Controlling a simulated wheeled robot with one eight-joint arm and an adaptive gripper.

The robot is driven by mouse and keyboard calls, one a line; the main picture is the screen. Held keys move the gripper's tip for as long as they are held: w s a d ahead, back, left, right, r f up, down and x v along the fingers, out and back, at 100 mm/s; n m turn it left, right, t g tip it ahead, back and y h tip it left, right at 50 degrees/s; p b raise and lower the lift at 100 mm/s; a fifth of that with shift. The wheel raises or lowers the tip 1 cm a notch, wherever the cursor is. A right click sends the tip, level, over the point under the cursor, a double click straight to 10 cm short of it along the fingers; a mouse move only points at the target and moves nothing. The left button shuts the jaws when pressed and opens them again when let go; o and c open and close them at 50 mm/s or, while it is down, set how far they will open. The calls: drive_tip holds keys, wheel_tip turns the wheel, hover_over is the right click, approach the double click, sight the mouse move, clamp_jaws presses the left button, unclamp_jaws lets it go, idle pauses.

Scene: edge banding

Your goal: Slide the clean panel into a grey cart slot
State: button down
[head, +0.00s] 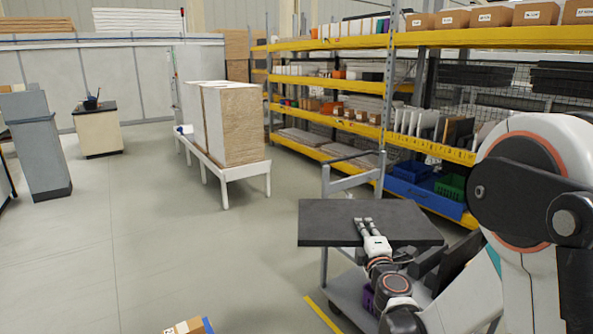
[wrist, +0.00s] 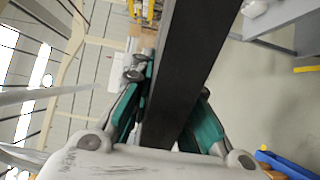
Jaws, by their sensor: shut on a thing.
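My gripper (head: 365,226) is shut on a dark grey panel (head: 325,228), which lies roughly flat in the head view. In the wrist view the panel (wrist: 185,75) runs edge-on between the teal fingers of my gripper (wrist: 170,110). The grey cart (head: 350,182) stands behind and below the panel, with its tubular frame and lower deck partly showing. The panel and my arm hide much of the cart, so its free slots cannot be made out. Dark and pale boards (head: 458,262) stand upright at the cart's right side.
A yellow-beamed shelf rack (head: 440,152) with bins and boards stands behind the cart. A white trestle (head: 232,171) bearing a thick board stack stands farther left. A small carton (head: 185,328) shows at the bottom edge. The floor left of the cart is mostly clear.

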wheel_tip(320, 180, up, 15)
drive_tip(key=p, duration=1)
idle(0.4)
wheel_tip(320, 180, down, 8)
drive_tip(key=shift+b, duration=1.2)
